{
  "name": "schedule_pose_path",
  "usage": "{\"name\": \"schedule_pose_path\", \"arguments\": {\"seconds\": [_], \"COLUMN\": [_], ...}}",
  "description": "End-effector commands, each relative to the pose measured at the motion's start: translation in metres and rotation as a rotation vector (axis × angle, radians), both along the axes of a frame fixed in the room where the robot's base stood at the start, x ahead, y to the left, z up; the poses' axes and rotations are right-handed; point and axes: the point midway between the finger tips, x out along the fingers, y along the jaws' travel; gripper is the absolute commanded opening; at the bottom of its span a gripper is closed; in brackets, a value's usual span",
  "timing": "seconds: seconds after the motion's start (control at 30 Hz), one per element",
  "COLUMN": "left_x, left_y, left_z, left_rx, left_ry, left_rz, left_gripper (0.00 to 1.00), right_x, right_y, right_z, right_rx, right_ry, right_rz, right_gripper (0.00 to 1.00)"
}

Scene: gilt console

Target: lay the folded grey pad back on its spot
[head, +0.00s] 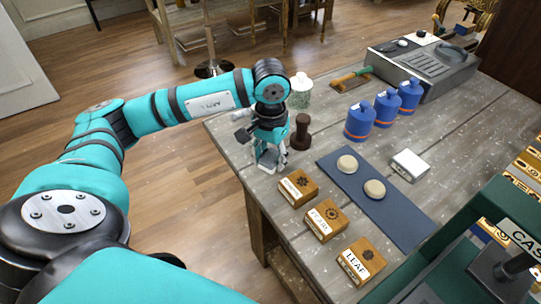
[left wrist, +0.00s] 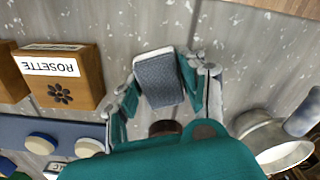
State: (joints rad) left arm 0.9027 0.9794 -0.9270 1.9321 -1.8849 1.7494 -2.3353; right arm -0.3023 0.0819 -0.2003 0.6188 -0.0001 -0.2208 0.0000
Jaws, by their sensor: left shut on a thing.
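My left gripper (head: 268,163) is shut on the folded grey pad (left wrist: 159,80). It is over the near left part of the grey wooden table, in front of the dark brown knobbed tool. In the left wrist view the pad sits between the two fingertips of my left gripper (left wrist: 163,84), with a dark grey face and a pale edge. In the head view the gripper mostly hides the pad, and I cannot tell whether it touches the table. My right gripper is not in view.
The ROSETTE block (head: 298,188) stands just right of the gripper, with a LEAF block (head: 361,261) nearer. The brown knobbed tool (head: 301,133) and a pale jar (head: 301,91) stand behind. A blue mat (head: 345,192) bears two cream discs. Blue containers (head: 360,122) stand farther back.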

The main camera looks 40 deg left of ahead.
Motion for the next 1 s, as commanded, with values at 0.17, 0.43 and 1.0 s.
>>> {"name": "schedule_pose_path", "arguments": {"seconds": [0.17, 0.43, 1.0], "left_x": [0.000, 0.000, 0.001], "left_y": [0.000, 0.000, -0.001], "left_z": [-0.002, -0.002, 0.073], "left_rx": [0.000, 0.000, -0.002], "left_ry": [0.000, 0.000, -0.007], "left_rz": [0.000, 0.000, 0.000], "left_gripper": [0.51, 0.65, 0.65], "right_x": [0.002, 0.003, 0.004], "right_y": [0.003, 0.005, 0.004], "right_z": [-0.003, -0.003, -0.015], "right_rx": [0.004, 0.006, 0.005], "right_ry": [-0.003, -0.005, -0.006], "right_rz": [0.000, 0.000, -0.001], "right_gripper": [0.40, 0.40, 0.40]}}
